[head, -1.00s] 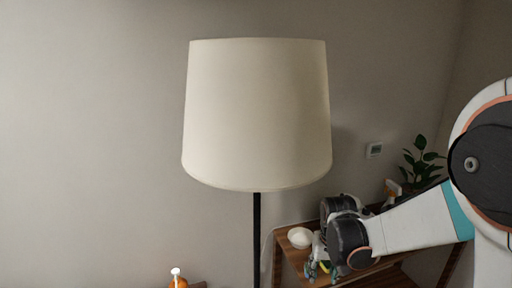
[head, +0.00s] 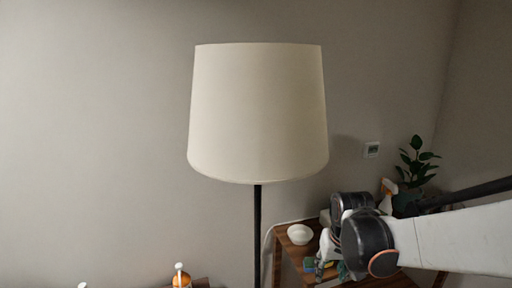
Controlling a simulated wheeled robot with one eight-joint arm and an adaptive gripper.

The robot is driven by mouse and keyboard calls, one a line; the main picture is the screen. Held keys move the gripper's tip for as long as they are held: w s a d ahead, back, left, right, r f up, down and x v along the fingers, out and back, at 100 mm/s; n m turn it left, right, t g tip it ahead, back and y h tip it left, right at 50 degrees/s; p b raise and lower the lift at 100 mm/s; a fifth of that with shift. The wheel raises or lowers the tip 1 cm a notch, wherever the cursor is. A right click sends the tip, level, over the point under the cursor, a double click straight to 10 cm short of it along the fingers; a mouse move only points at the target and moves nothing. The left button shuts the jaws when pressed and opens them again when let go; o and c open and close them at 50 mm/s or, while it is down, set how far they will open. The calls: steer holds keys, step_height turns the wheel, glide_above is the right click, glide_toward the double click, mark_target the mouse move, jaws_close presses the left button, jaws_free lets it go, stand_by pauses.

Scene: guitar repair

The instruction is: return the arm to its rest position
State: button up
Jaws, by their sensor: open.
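My arm (head: 455,240) reaches in from the right edge in the head view, with its dark wrist joint (head: 368,245) over a wooden shelf unit. My gripper (head: 325,258) hangs at the left end of the wrist, small and partly hidden. It is open, and I see nothing held in it. It is just below and to the right of a white bowl (head: 300,234), apart from it in the picture.
A floor lamp with a cream shade (head: 258,112) and black pole (head: 257,235) stands left of my arm. The wooden shelf (head: 290,252) holds the bowl, a spray bottle (head: 387,192) and a plant (head: 417,162). An orange bottle (head: 181,277) shows at lower left.

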steer(key=s+r+t, duration=0.2)
steer(key=s+r, duration=0.2)
steer(key=s, duration=0.4)
steer(key=s+r+t, duration=0.2)
steer(key=s+r, duration=0.3)
steer(key=s, duration=0.4)
steer(key=shift+s+r+n, duration=0.15)
steer(key=shift+s+n, duration=0.1)
steer(key=shift+n, duration=0.15)
